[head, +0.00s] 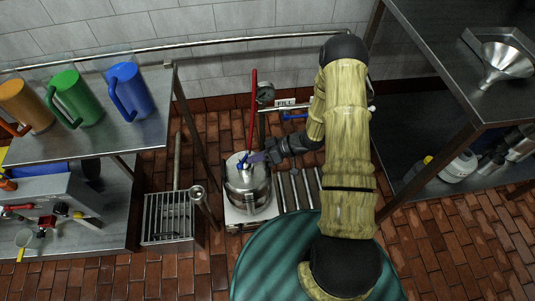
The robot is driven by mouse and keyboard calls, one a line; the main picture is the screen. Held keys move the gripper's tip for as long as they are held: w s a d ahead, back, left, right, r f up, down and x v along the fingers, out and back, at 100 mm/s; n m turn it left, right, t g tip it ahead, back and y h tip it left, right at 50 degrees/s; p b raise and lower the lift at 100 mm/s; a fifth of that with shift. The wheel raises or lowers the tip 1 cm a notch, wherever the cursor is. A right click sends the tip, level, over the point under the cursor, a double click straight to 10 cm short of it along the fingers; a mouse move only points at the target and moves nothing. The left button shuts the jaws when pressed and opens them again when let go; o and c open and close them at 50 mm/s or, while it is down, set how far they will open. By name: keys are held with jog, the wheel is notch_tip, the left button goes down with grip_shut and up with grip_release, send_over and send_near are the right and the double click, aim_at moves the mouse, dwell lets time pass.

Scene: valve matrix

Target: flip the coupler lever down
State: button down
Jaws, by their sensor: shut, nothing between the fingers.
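A steel keg (247,200) stands on a low pale platform near the middle of the head view. A small coupler with a blue part, which looks like the coupler lever (243,162), sits on top of the keg. The lever's exact angle is too small to tell. My gripper (257,158) reaches in from the right, low over the keg top. It is shut and empty, with its fingertips close beside the coupler. I cannot tell whether they touch it.
A red upright tube (252,105) rises behind the keg, near a blue valve handle (295,117). A roller rack (297,190) lies right of the keg and a metal grate (168,218) left. A steel table (120,135) holds orange, green and blue jugs. Shelving (460,120) stands right.

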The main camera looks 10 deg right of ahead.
jog(key=shift+w+a+f, duration=0.1)
jog(key=shift+a+f, duration=0.2)
jog(key=shift+a, duration=0.3)
jog(key=shift+w+f, duration=0.1)
